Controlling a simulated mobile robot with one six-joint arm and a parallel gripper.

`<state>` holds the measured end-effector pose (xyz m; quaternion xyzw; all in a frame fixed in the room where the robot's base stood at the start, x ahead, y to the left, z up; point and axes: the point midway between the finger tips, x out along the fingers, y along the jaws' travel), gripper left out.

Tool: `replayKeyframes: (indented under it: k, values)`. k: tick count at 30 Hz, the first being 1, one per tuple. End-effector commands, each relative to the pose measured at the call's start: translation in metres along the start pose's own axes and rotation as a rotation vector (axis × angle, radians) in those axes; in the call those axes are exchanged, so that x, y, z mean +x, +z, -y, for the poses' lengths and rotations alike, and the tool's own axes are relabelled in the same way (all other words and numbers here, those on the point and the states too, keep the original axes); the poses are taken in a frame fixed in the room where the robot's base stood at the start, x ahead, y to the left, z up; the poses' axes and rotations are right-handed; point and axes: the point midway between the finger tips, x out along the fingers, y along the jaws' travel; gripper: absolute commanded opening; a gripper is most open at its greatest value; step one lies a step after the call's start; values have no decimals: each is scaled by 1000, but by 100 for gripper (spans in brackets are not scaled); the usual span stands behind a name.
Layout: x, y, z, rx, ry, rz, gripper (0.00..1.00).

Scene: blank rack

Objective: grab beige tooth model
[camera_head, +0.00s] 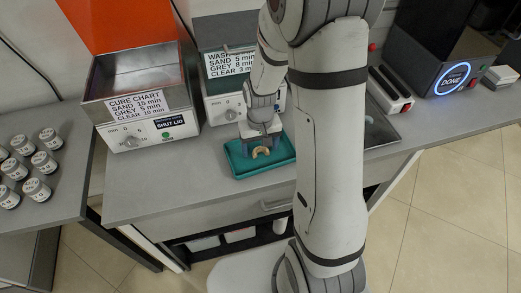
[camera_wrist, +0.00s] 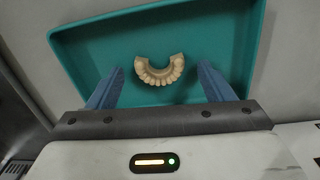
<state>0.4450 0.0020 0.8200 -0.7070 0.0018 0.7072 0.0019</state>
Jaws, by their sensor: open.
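The beige tooth model (camera_wrist: 160,73) is a horseshoe-shaped dental arch lying in a teal tray (camera_wrist: 95,45). In the head view the model (camera_head: 261,151) sits in the tray (camera_head: 240,168) on the grey bench. My gripper (camera_head: 262,140) is above the tray, just behind the model in that view. In the wrist view my gripper (camera_wrist: 160,85) is open, with its two blue fingers apart on either side of the model and not touching it. Nothing is between the fingers' tips except the view of the model.
A cure unit (camera_head: 145,100) with an orange lid stands left of the tray, and a wash unit (camera_head: 220,95) stands behind it. Several labelled jars (camera_head: 38,162) are on the left bench. A dark machine reading DONE (camera_head: 440,50) is at right.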

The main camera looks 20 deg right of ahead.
Motion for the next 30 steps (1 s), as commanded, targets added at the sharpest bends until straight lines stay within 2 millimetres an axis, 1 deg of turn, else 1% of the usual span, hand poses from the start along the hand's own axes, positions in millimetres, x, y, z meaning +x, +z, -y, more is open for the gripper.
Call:
replayKeyframes:
  k: [2,19,26,29,30]
  values:
    - [0,0,0,0,0,0,74]
    - [-1,0,1,-2,0,0,27]
    - [-2,0,1,-2,0,-1,27]
    - [-10,-1,1,-3,0,-5,27]
    - [-15,-1,1,-3,0,-5,27]
